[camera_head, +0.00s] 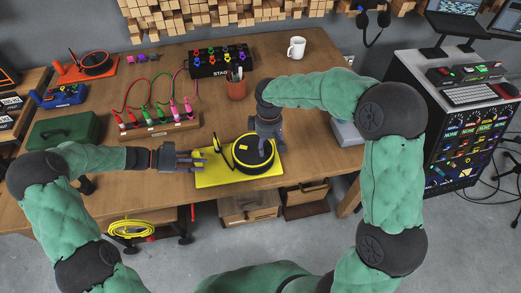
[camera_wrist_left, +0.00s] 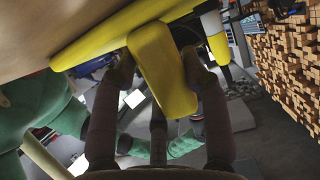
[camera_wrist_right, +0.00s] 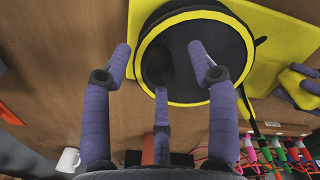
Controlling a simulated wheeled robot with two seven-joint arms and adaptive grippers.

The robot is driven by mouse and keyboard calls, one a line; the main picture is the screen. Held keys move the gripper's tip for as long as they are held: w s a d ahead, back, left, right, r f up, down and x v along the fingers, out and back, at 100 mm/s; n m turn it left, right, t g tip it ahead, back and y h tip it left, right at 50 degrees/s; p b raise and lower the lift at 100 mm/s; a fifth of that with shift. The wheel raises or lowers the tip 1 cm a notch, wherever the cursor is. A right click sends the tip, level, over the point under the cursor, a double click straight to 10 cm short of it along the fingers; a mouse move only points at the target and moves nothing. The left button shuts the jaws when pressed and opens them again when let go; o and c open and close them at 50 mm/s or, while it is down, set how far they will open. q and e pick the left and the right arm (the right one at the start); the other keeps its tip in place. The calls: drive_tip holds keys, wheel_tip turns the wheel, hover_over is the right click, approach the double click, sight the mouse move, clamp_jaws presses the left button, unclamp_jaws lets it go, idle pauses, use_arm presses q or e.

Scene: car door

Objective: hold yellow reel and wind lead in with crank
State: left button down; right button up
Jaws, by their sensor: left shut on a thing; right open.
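The yellow reel has a flat yellow base (camera_head: 215,180) on the table's front part and a black drum with a yellow rim (camera_head: 240,160). My left gripper (camera_head: 203,158) is at the base's left end. In the left wrist view it is shut on a yellow block-like part (camera_wrist_left: 163,75) of the reel. My right gripper (camera_head: 268,135) is over the drum's back right side, pointing down. In the right wrist view its open fingers (camera_wrist_right: 161,60) are over the black drum (camera_wrist_right: 222,65). A dark round shape, possibly the crank knob, shows between them; I cannot see it clearly.
A yellow coiled cable (camera_head: 132,228) hangs below the table's front edge. Behind the reel are a red pen cup (camera_head: 236,88), a wooden strip with coloured leads (camera_head: 155,128), a black stage box (camera_head: 220,62) and a white mug (camera_head: 297,47). A green case (camera_head: 64,131) stands left.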

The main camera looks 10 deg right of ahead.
drive_tip(key=shift+r, duration=2.85)
use_arm(q)
drive_tip(key=c, duration=0.6)
unclamp_jaws()
drive_tip(key=shift+w+a+r+p, duration=0.15)
drive_tip(key=shift+a+r+p, duration=0.05)
drive_tip(key=shift+a+r, duration=2.2)
drive_tip(key=shift+w+a+r+p, duration=0.1)
drive_tip(key=shift+a+r+p, duration=0.15)
drive_tip(key=shift+a+r, duration=2.05)
drive_tip(key=shift+w+a+r+p, duration=0.2)
drive_tip(key=shift+a+r, duration=1.8)
drive_tip(key=shift+a, duration=0.75)
use_arm(e)
drive_tip(key=shift+r, duration=0.65)
